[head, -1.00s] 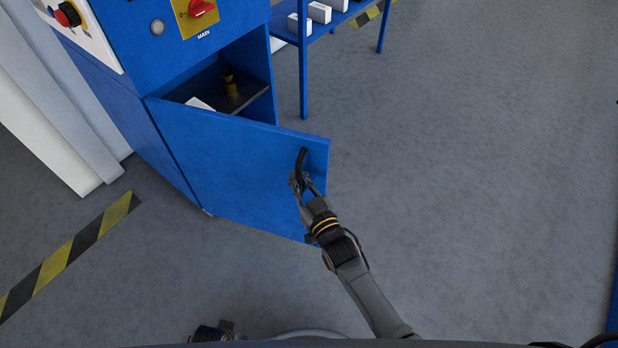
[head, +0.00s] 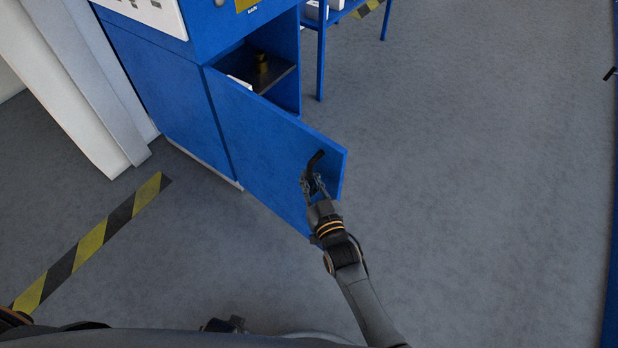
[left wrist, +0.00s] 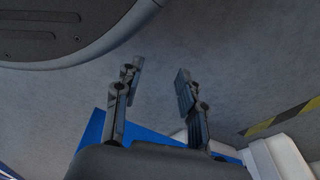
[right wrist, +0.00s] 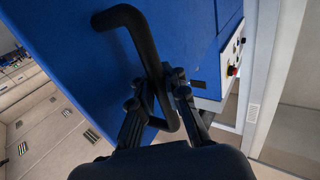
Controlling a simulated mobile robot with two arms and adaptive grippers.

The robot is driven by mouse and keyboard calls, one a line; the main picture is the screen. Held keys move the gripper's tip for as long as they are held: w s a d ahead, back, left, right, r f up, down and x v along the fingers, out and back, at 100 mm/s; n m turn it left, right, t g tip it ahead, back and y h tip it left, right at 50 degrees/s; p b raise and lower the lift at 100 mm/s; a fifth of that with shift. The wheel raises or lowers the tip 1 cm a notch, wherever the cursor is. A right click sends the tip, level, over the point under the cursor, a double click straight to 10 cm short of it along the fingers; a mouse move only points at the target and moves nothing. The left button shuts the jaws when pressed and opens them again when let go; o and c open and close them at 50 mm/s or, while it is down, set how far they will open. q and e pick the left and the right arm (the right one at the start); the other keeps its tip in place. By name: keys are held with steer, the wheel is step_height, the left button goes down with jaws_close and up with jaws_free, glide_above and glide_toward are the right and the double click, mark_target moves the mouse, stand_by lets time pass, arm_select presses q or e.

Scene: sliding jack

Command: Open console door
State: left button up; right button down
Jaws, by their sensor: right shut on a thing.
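The blue console door (head: 265,140) stands swung out from the blue console (head: 165,85), hinged on its left side. Its black handle (head: 317,158) is near the door's free edge. My right gripper (head: 312,183) is at this handle. In the right wrist view the fingers (right wrist: 160,90) are shut around the black bar of the handle (right wrist: 150,45). My left gripper (left wrist: 157,75) shows in the left wrist view with its fingers apart and nothing between them. In the head view the left fingers cannot be made out.
Inside the console, a dark shelf (head: 270,78) holds a brass-coloured item (head: 262,62) and a white item. A blue rack (head: 321,55) stands behind to the right. A yellow-black floor stripe (head: 95,240) lies at left. The floor right of the door is clear.

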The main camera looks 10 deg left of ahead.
steer(key=shift+s+d+f, duration=0.2)
steer(key=shift+d+f, duration=0.1)
steer(key=shift+f, duration=0.05)
arm_select(q)
steer(key=shift+w+r, duration=0.1)
steer(key=shift+w, duration=0.35)
arm_select(e)
steer(key=c, duration=1.3)
jaws_free()
steer(key=shift+s+d+r, duration=0.1)
steer(key=shift+d, duration=0.05)
steer(key=shift+c, duration=0.2)
steer(key=shift+r, duration=0.15)
arm_select(q)
steer(key=shift+s, duration=0.3)
arm_select(e)
steer(key=v, duration=1.2)
